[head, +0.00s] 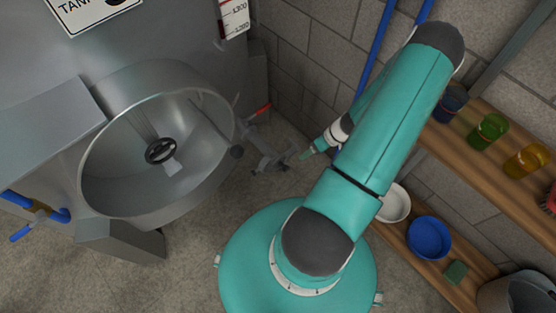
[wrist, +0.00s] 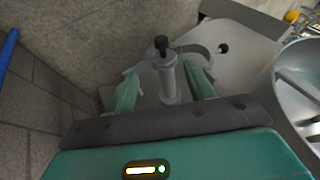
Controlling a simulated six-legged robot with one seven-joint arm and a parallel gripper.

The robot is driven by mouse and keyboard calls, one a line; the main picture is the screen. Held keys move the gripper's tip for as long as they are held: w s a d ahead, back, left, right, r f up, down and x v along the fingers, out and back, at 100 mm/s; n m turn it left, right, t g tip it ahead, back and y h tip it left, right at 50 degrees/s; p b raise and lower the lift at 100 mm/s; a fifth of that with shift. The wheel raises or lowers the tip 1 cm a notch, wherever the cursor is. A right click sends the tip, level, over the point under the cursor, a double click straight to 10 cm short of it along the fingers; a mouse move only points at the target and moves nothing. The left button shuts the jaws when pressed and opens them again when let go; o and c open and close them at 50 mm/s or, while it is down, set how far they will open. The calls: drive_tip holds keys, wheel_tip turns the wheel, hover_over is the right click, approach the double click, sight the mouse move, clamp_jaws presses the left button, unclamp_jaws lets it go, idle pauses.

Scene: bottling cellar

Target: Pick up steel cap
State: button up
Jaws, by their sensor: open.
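In the wrist view, my gripper (wrist: 163,84) is open, with one pale green fingertip on each side of a grey upright metal fitting (wrist: 168,85). The fitting has a dark knob on top, and a curved grey piece is beside it. I cannot tell whether the fingers touch it. No separate steel cap can be made out for certain; it may be part of this fitting or hidden. In the head view, my gripper (head: 308,154) is small, beside a grey metal fitting (head: 270,160) low by the tank, and its fingers are hard to make out.
A large steel tank (head: 185,50) with a round open hatch (head: 100,185) and black handwheel (head: 161,151) fills the left. Wooden shelves (head: 445,160) along the right wall hold coloured jars, a white bowl (head: 393,204) and a blue bowl (head: 429,237). Bare floor lies between.

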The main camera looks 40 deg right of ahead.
sight(288, 167)
drive_tip(key=x, duration=1.3)
drive_tip(key=shift+a+f, duration=0.15)
drive_tip(key=c, duration=1.1)
